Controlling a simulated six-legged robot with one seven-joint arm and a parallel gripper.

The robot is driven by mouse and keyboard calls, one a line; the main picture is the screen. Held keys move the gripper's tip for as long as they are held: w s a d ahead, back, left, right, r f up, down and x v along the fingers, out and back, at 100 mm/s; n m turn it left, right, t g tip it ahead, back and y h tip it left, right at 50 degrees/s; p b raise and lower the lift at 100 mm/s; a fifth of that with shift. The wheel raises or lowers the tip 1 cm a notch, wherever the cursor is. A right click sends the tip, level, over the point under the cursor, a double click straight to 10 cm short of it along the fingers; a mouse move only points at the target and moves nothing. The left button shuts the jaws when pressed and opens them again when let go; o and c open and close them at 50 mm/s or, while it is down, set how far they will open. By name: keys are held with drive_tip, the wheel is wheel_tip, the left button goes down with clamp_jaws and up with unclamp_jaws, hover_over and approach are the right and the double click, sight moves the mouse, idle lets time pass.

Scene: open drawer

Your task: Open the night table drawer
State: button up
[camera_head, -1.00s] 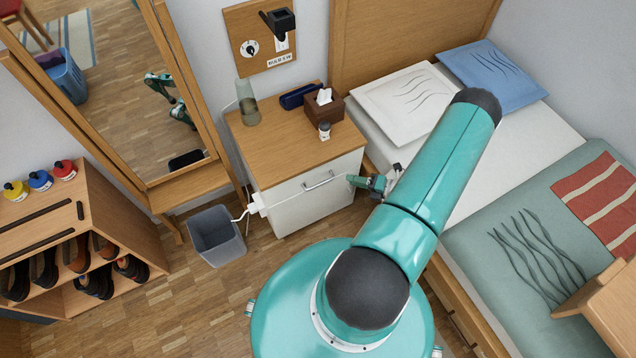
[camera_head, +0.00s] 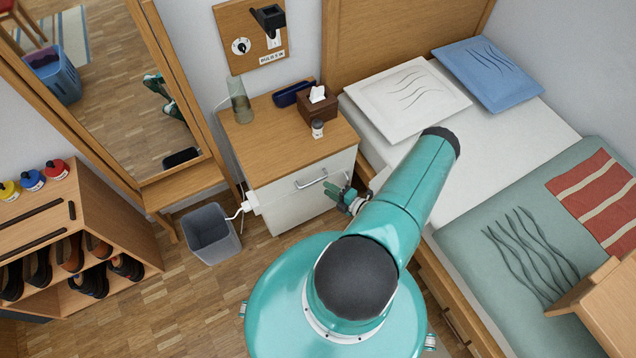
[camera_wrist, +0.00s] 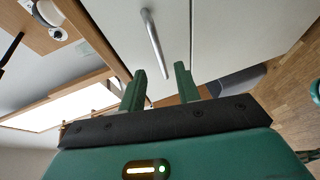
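The night table (camera_head: 262,139) has a wooden top and a white front. Its upper drawer (camera_head: 290,190) looks shut, flush with the front. A silver bar handle (camera_head: 312,182) sits on the drawer and also shows in the wrist view (camera_wrist: 151,35). My gripper (camera_head: 336,190) is in front of the drawer, just right of and below the handle in the head view. In the wrist view my gripper's two green fingers (camera_wrist: 160,70) are apart and empty. The handle's near end appears between the fingertips there; contact cannot be told.
The bed (camera_head: 500,120) stands close on the right of the night table. A grey bin (camera_head: 212,235) and a white plug with a cable (camera_head: 250,201) are at its left. A tissue box (camera_head: 318,104), small jar (camera_head: 317,128), blue case (camera_head: 290,94) and glass vase (camera_head: 240,103) stand on top.

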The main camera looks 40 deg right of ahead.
drive_tip(key=w, duration=0.4)
drive_tip(key=w+f, duration=0.1)
drive_tip(key=shift+w+a, duration=0.3)
drive_tip(key=shift+w, duration=0.1)
clamp_jaws()
